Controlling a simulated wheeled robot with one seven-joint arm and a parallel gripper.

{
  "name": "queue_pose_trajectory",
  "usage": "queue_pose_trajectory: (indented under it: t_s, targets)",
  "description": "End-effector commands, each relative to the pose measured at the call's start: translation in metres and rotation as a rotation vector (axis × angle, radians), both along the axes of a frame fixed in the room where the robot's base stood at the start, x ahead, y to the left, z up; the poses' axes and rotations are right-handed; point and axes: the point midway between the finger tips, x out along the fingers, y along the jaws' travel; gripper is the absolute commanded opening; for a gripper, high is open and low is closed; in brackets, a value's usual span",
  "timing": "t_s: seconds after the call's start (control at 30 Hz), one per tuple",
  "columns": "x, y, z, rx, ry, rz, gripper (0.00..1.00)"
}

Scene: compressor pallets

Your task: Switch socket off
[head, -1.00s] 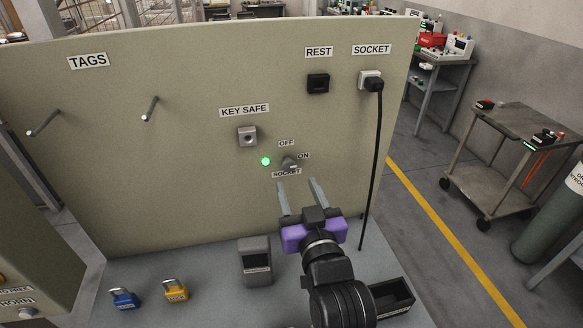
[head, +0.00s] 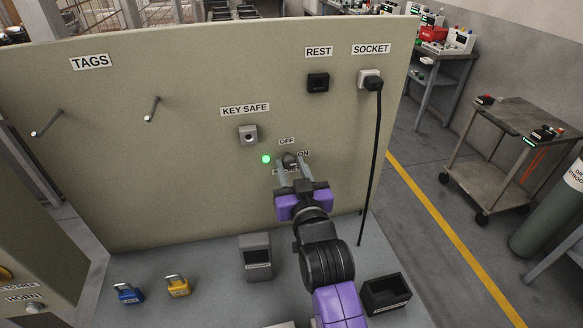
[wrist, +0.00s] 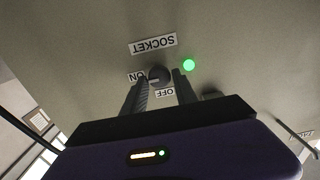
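The socket switch (head: 290,160) is a grey rotary knob on the beige panel, between the OFF label (head: 286,141) above and the ON label (head: 304,153) to the right. A green lamp (head: 265,159) glows left of it. My gripper (head: 295,170) is at the panel with its fingers open on either side of the knob. In the wrist view the knob (wrist: 160,75) sits between the two finger tips, upside down with its labels; I cannot tell whether the fingers touch it. The fingers partly hide the SOCKET label below the knob in the head view.
A black plug with a hanging cord (head: 373,86) is in the SOCKET outlet at the right. The KEY SAFE lock (head: 248,135) is up and left of the knob. Blue (head: 128,293) and yellow (head: 178,286) padlocks, a grey holder (head: 256,257) and a black bin (head: 386,294) are on the shelf.

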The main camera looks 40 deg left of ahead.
Motion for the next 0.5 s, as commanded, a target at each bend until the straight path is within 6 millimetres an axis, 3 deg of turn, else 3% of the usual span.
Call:
queue_pose_trajectory:
  t_s: [0.03, 0.17, 0.5]
  targets:
    - [0.0000, -0.0001, -0.0001, 0.000, 0.000, 0.000, 0.22]
    - [-0.0001, -0.0002, -0.0001, 0.000, 0.000, 0.000, 0.00]
    - [-0.0001, -0.0002, -0.0015, -0.026, -0.030, 0.000, 0.00]
